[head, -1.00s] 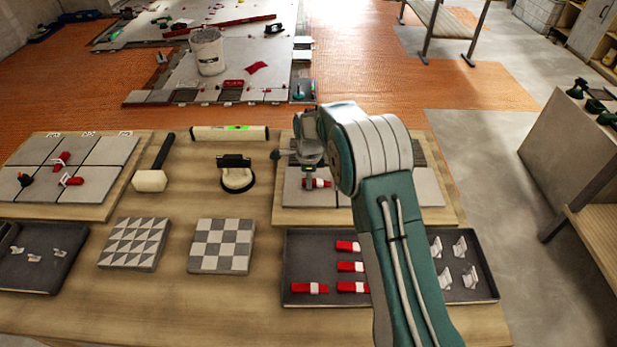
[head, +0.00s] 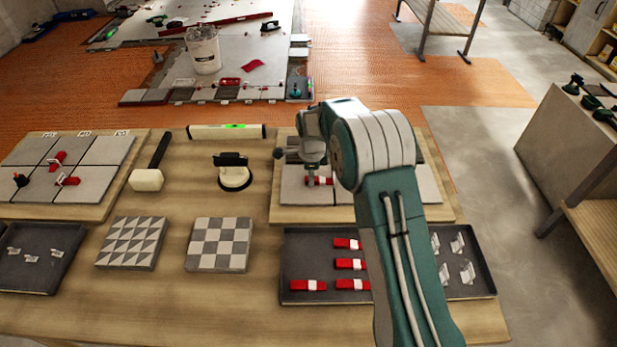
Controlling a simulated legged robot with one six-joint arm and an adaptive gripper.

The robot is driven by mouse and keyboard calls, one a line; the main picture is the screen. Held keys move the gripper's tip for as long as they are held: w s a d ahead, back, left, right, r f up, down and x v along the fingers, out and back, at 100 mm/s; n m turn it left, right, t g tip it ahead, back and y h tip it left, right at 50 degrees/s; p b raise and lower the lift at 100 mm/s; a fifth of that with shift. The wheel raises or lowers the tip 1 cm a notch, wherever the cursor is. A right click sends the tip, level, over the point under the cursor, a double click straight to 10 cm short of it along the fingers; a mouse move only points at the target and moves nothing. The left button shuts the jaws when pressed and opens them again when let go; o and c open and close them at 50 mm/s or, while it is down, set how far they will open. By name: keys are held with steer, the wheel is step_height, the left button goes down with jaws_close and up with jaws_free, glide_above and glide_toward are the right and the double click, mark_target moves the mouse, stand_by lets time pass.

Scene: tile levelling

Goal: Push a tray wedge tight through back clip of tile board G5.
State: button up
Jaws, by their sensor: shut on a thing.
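The tile board (head: 350,214) at the right of the table bears grey tiles; its label is hidden, so I cannot tell that it is G5. My gripper (head: 314,180) is low over its front left tile, shut on a red wedge (head: 324,181) with a white band. The wedge lies level, close to the tile's surface. I cannot make out the clip beside it, and my arm covers much of the board. The dark tray (head: 325,240) in front holds several red wedges (head: 309,286) and several clear clips (head: 458,245).
Another tile board (head: 95,207) with red wedges stands at the left. A mallet (head: 147,180), a suction cup (head: 234,176) and a level (head: 226,132) lie between the boards. Two patterned tiles (head: 219,245) and a smaller tray (head: 35,262) are in front.

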mark_target(322, 179)
steer(key=shift+d, duration=1.5)
stand_by(1.5)
steer(key=o, duration=0.9)
steer(key=shift+c, duration=0.2)
steer(key=s+d+r+n+t, duration=0.1)
steer(key=s+d+r+n, duration=0.15)
steer(key=r, duration=0.85)
steer(key=s+d+r+n, duration=0.15)
steer(key=s+r, duration=0.25)
steer(key=r, duration=0.7)
steer(key=s+d+r+n+t, duration=0.1)
steer(key=s+d+r+n, duration=0.15)
steer(key=s, duration=0.45)
steer(key=s+d+r+n+t, duration=0.1)
steer(key=s+r+n, duration=0.25)
steer(key=s, duration=0.25)
steer(key=s+d+r+n+t, duration=0.1)
steer(key=s+d+r+n, duration=0.15)
steer(key=s, duration=0.45)
steer(key=s+d+f+n+t, duration=0.1)
steer(key=s+f+n, duration=0.3)
steer(key=s, duration=0.5)
steer(key=shift+s+n+t, duration=0.3)
steer(key=shift+s+n, duration=0.1)
steer(key=shift+n, duration=0.35)
